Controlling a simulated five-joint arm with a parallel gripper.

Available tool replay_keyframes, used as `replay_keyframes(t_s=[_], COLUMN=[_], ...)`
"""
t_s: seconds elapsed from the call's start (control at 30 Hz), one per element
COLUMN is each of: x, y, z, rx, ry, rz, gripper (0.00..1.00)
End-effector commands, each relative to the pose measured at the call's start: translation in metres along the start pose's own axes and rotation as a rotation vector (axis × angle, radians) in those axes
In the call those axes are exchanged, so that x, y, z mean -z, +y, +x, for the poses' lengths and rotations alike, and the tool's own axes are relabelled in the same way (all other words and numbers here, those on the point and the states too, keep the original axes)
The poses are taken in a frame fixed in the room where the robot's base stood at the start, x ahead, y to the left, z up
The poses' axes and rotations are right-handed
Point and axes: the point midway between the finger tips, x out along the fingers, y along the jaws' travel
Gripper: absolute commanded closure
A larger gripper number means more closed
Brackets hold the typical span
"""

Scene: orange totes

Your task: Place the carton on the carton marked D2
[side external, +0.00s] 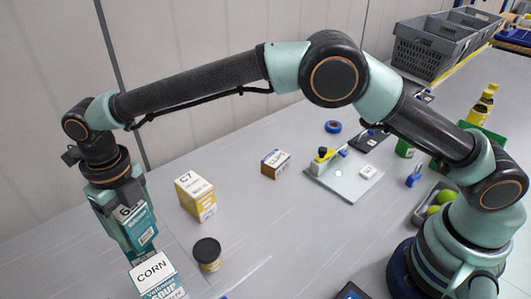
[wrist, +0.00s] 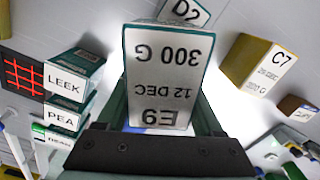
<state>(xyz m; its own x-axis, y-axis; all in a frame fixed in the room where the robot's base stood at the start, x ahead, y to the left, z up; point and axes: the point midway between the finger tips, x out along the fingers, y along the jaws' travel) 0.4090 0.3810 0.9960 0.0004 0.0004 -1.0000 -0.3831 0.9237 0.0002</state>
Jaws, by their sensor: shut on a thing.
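My gripper (side external: 122,222) points down at the lower left of the side view and is shut on a teal and white carton (side external: 142,228). In the wrist view this carton (wrist: 160,75) sits between the two fingers, its white face reading E9, 12 DEC and 300 G upside down. The carton marked D2 (wrist: 185,11) shows at the top of the wrist view, beyond the held carton and cut by the frame edge. I cannot make out a D2 mark in the side view.
A CORN soup carton (side external: 155,276) stands below and near my gripper. A dark-lidded jar (side external: 208,256) and yellow C7 carton (side external: 196,197) are to its right. LEEK (wrist: 70,82) and PEA (wrist: 65,120) cartons are left in the wrist view. Grey crates (side external: 435,45) stand far back.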

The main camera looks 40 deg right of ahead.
Motion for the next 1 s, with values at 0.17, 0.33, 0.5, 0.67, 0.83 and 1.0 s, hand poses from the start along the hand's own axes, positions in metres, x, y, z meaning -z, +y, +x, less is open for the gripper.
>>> replay_keyframes(t_s=[0.17,0.33,0.5,0.67,0.83,1.0], x=[0.0,0.0,0.0,-0.001,-0.001,-0.001], y=[0.0,0.0,0.0,0.0,0.001,0.001], z=[0.003,0.003,0.001,-0.013,-0.047,-0.083], rx=[0.0,0.0,0.0,-0.001,-0.002,-0.002], ry=[0.001,0.001,0.0,-0.002,-0.005,-0.004], rz=[0.0,0.0,0.0,0.0,0.0,0.0], gripper=[0.01,0.01,0.01,0.01,0.01,0.01])
